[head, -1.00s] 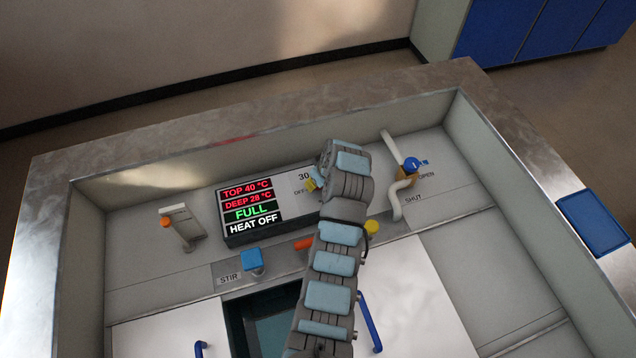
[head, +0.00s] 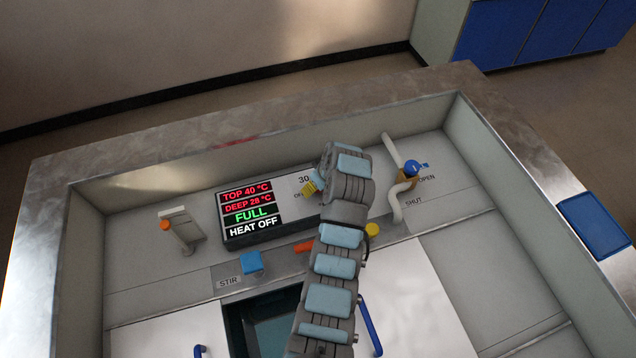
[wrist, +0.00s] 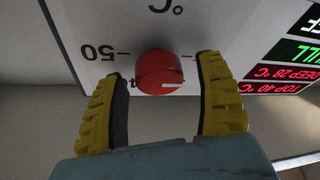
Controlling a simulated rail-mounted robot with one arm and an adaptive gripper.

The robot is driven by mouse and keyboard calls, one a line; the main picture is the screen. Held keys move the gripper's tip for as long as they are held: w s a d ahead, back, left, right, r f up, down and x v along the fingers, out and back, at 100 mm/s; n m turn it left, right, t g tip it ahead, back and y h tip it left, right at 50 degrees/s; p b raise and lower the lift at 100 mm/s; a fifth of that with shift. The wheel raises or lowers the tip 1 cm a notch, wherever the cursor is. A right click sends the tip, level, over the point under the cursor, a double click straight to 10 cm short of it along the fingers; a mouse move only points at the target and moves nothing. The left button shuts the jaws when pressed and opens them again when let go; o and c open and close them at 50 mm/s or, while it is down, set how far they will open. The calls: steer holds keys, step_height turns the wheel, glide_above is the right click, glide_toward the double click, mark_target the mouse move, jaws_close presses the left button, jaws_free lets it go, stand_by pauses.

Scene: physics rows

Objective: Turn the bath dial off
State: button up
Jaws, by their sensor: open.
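The bath dial is a red round knob (wrist: 160,72) with a pale pointer line, on a white panel marked with °C and 50, seen upside down in the wrist view. My gripper (wrist: 162,98) is open, with one yellow finger on each side of the knob and gaps visible between them. In the head view the gripper (head: 310,187) shows only as a bit of yellow beside the panel, and my arm hides the dial. The display (head: 250,210) reads TOP 40 °C, DEEP 28 °C, FULL, HEAT OFF.
A blue STIR button (head: 251,262) sits below the display. A lever with an orange tip (head: 167,225) is at left. A pipe valve with a blue knob (head: 411,168) is at right, near OPEN and SHUT labels. A blue pad (head: 596,224) lies on the right rim.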

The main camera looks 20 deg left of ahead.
steer(key=v, duration=0.7)
steer(key=shift+r, duration=0.15)
steer(key=shift+d, duration=0.1)
stand_by(0.4)
